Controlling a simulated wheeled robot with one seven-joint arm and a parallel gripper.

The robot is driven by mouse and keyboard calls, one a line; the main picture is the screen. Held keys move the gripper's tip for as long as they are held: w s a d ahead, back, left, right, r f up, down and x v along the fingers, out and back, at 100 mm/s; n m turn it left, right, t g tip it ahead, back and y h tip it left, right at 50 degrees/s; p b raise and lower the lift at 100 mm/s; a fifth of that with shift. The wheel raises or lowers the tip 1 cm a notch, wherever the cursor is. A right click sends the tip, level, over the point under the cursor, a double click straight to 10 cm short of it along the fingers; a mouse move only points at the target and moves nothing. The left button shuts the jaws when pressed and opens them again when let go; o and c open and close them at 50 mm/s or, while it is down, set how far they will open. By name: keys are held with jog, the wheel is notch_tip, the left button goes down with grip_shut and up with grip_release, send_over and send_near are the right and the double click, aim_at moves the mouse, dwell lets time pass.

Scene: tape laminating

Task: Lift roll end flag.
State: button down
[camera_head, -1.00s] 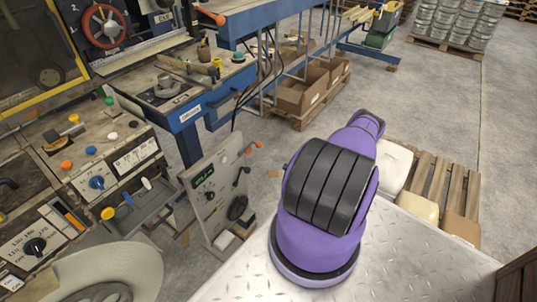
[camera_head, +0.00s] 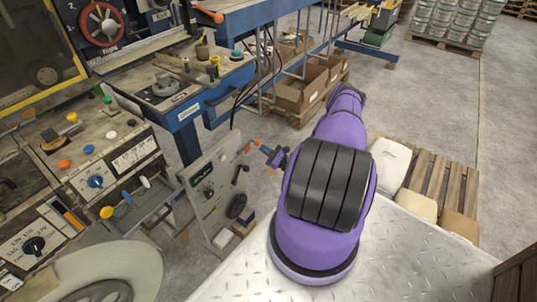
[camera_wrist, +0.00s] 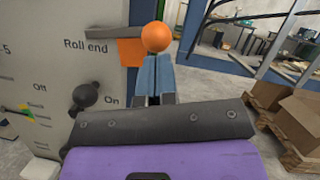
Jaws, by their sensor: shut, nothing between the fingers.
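The roll end flag shows in the wrist view as an orange square plate (camera_wrist: 131,52) and an orange ball (camera_wrist: 156,37) by a grey bar, beside the printed "Roll end" label. In the head view its orange end (camera_head: 257,143) sticks out from the right edge of the grey control panel (camera_head: 212,188). My gripper (camera_wrist: 153,58) is shut and empty. Its blue fingertips are just below the ball in the picture; I cannot tell whether they touch it. In the head view my gripper (camera_head: 267,150) is just right of the flag, partly hidden by my arm.
A black knob (camera_wrist: 86,94) marked Off and On sits below the label. A bench with a blue drawer (camera_head: 228,98) stands behind the panel. Cardboard boxes (camera_head: 300,92) are at the back, and a wooden pallet (camera_head: 436,180) is on the right.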

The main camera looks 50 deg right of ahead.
aim_at(258, 141)
jog(key=shift+w+r, duration=0.1)
jog(key=shift+r, duration=0.1)
dwell(0.4)
jog(key=shift+r+n, duration=0.2)
jog(key=shift+n, duration=0.3)
jog(key=shift+r, duration=0.15)
jog(key=shift+r+n+g+y, duration=0.35)
jog(key=shift+r+n+y, duration=0.2)
jog(key=shift+n, duration=0.5)
jog(key=shift+r+n+g+y, duration=0.4)
jog(key=shift+r+n, duration=0.25)
jog(key=shift+n, duration=0.4)
jog(key=a+r+n+g, duration=0.4)
jog(key=a+r+n, duration=0.2)
jog(key=n, duration=0.6)
jog(key=shift+s+a+r+y, duration=0.25)
jog(key=shift+a+r+y, duration=0.15)
jog(key=shift+r+y, duration=0.05)
jog(key=shift+d, duration=0.1)
